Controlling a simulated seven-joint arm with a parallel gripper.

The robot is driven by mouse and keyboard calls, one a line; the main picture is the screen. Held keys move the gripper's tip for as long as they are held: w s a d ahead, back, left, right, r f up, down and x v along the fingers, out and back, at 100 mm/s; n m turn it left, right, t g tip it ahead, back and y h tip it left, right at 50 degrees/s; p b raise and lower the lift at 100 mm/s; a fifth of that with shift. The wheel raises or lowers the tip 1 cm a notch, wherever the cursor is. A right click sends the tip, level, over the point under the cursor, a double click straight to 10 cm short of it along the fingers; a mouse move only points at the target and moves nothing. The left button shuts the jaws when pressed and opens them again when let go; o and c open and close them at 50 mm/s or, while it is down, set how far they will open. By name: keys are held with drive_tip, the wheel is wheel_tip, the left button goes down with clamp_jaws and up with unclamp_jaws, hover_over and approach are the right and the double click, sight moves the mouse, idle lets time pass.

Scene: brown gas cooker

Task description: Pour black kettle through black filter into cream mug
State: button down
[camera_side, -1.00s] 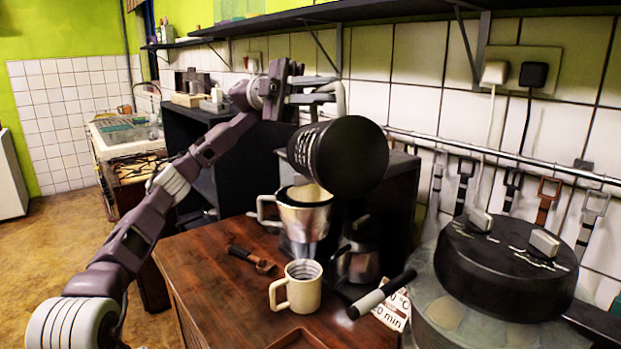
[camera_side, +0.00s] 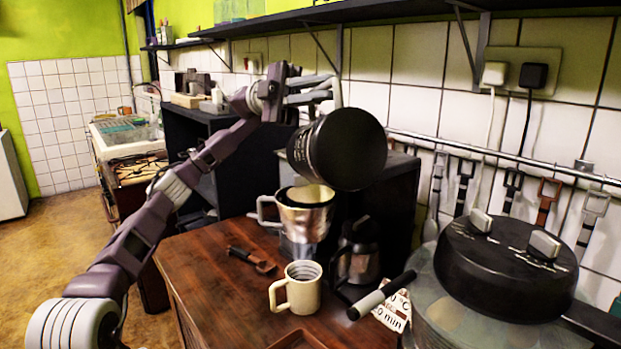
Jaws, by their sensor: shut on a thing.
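My gripper (camera_side: 322,92) is shut on the black kettle (camera_side: 345,150), apparently at its handle; the fingertips are hard to make out. The kettle is a dark cylinder with pale markings on its side, tilted well over in the air. No liquid stream can be made out.
A dark metal jug (camera_side: 357,260) stands right of the filter. A brown-and-black tool (camera_side: 252,260) lies left of the mug on the counter (camera_side: 215,285). A large black-lidded appliance (camera_side: 508,265) fills the right. A dark shelf (camera_side: 400,12) runs overhead.

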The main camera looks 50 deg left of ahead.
drive_tip(key=shift+w+a+r+n+h+b, duration=0.25)
drive_tip(key=shift+a+r+h, duration=0.1)
drive_tip(key=shift+a+r, duration=0.2)
drive_tip(key=shift+w+a+r+n+h+b, duration=0.1)
drive_tip(key=shift+a+r+n+h+b, duration=0.1)
drive_tip(key=shift+a+r+h, duration=0.3)
idle(1.0)
drive_tip(key=shift+w+a+f+n+t+h+b, duration=0.1)
drive_tip(key=shift+w+a+n+t+h+b, duration=0.15)
drive_tip(key=shift+a, duration=0.35)
drive_tip(key=shift+w+a+n+t+h+b, duration=0.1)
drive_tip(key=shift+a+n+t+h, duration=0.15)
drive_tip(key=shift+a, duration=0.3)
idle(1.2)
drive_tip(key=shift+w+a+f+n+t+h+b, duration=0.15)
drive_tip(key=shift+w+a+n+t+h+b, duration=0.1)
drive_tip(key=shift+a+n+t+h, duration=0.3)
drive_tip(key=shift+w+a+f+n+t+h+b, duration=0.1)
drive_tip(key=shift+w+a+n+t+h, duration=0.25)
drive_tip(key=shift+a, duration=0.35)
idle(2.4)
